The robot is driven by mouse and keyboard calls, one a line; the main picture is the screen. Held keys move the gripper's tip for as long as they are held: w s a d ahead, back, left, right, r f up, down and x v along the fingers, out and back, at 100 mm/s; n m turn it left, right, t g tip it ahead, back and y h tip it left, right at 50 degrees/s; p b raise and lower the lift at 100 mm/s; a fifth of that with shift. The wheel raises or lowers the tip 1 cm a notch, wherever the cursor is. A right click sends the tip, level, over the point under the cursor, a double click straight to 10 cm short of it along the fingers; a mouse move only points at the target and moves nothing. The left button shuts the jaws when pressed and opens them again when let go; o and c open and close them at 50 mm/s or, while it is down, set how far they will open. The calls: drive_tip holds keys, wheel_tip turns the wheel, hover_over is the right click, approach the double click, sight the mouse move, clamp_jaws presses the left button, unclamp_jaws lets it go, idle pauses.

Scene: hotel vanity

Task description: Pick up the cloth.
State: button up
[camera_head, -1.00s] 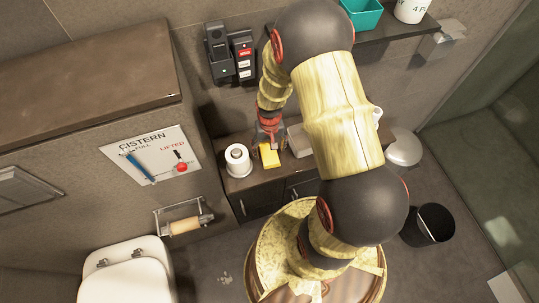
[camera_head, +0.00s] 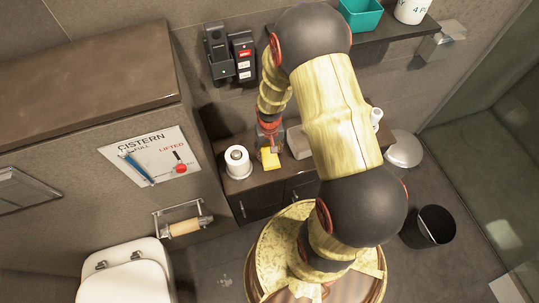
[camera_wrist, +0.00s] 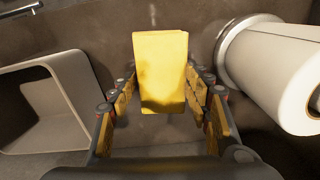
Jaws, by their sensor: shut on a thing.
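The cloth (camera_head: 270,158) is a yellow folded block seen over the low cabinet in the head view, close to the paper roll. In the wrist view the cloth (camera_wrist: 160,72) stands upright between the two fingers. My gripper (camera_wrist: 163,105) is shut on it, with a finger along each side. In the head view my gripper (camera_head: 270,142) is at the cloth's far end, partly hidden by its own wrist. The cloth's underside is hidden, so I cannot tell how far it is from the cabinet top.
A white paper roll (camera_head: 237,158) stands close left of the cloth; it also shows in the wrist view (camera_wrist: 278,70). A pale open box (camera_head: 299,142) is close on the right. The wall with black holders (camera_head: 243,56) is behind. A shelf (camera_head: 395,32) is above right.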

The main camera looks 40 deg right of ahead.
sight(269, 154)
drive_tip(key=shift+c, duration=0.9)
drive_tip(key=shift+r, duration=0.1)
drive_tip(key=shift+r+p, duration=0.45)
drive_tip(key=shift+r, duration=0.1)
wheel_tip(269, 154, up, 3)
drive_tip(key=shift+f+p, duration=0.2)
drive_tip(key=shift+p, duration=0.6)
drive_tip(key=s+r+p, duration=0.5)
drive_tip(key=s+r, duration=0.4)
drive_tip(key=s, duration=0.5)
drive_tip(key=shift+a, duration=0.35)
drive_tip(key=o, duration=0.5)
drive_tip(key=shift+c, duration=1.3)
